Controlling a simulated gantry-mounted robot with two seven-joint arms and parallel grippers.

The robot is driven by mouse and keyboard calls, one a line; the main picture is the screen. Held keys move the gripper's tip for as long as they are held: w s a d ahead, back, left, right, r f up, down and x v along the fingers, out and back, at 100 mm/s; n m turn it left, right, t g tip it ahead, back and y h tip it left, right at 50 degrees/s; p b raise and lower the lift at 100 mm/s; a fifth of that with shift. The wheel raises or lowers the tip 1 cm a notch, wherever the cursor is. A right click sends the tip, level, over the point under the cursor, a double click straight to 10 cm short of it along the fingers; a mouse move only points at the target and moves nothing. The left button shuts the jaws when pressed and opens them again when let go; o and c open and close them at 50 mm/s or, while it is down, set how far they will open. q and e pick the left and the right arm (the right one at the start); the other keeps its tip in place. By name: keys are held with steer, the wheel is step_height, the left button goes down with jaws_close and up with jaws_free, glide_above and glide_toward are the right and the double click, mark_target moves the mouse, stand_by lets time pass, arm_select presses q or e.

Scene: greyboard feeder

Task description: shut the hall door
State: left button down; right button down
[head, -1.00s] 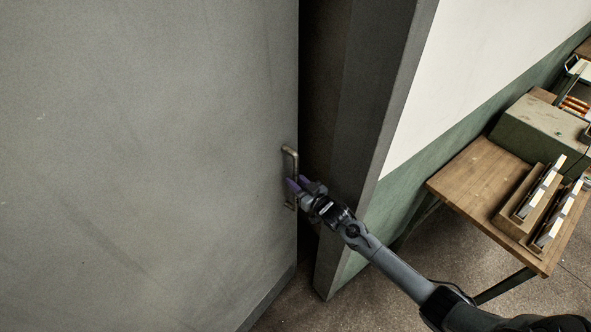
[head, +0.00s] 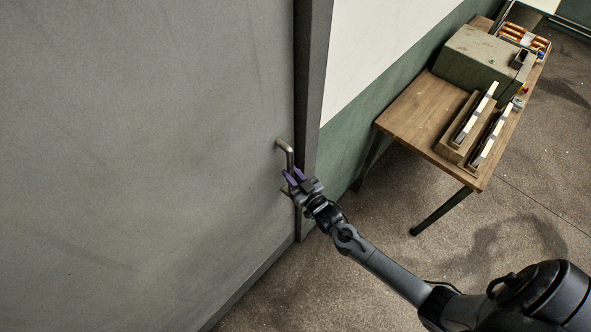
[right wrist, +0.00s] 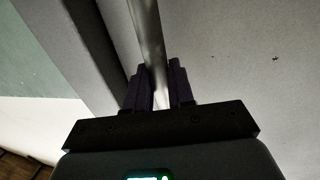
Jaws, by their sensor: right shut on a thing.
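The hall door (head: 150,150) is a large grey panel filling the left of the head view. Its right edge stands against or very close to the dark grey frame (head: 312,90); I cannot tell whether it is fully flush. A metal pull handle (head: 287,150) sits near that edge. My right gripper (head: 293,179) is shut on the handle's lower part, with its purple fingers around the bar. In the right wrist view the handle bar (right wrist: 150,50) runs between the two fingers (right wrist: 160,88), with the door face to its right. My left gripper is not in view.
A wooden table (head: 405,110) stands to the right along the green and white wall (head: 375,50). It holds a green box (head: 480,60) and a wooden holder (head: 455,140) with pale strips.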

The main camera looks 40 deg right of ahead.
steer(key=c, duration=1.4)
jaws_free()
steer(key=o, duration=0.4)
steer(key=shift+s+d, duration=0.1)
steer(key=shift+s, duration=0.2)
steer(key=shift+w, duration=0.15)
steer(key=s+b, duration=0.2)
steer(key=s, duration=0.9)
steer(key=shift+w, duration=0.1)
